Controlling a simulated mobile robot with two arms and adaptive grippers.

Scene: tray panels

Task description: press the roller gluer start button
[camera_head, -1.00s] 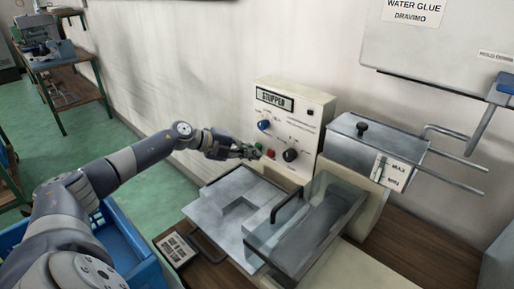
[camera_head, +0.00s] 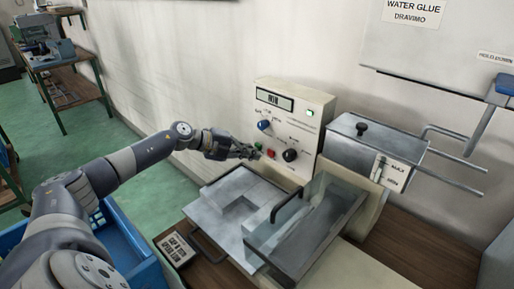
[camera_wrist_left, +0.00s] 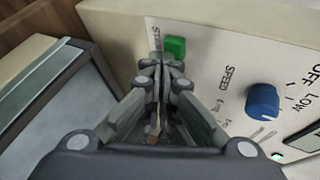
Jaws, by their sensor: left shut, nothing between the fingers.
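The roller gluer's cream control panel (camera_head: 318,133) stands against the wall, with a small display (camera_head: 274,100) at its top, a blue knob (camera_head: 264,125), a black knob (camera_head: 290,155) and a red button (camera_head: 271,154). The green start button (camera_wrist_left: 175,47) shows in the left wrist view, just beyond my fingertips. My left gripper (camera_head: 254,153) is shut and empty, its tips at the panel by the green button. Whether the tips touch the button I cannot tell. The display now shows short text too small to read surely. My right gripper is not in view.
A metal tray with a handled clear cover (camera_head: 310,228) lies below the panel. A grey glue box (camera_head: 375,150) with metal rods is to the right. A blue crate (camera_head: 122,243) stands at lower left, beside a small labelled plate (camera_head: 176,249).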

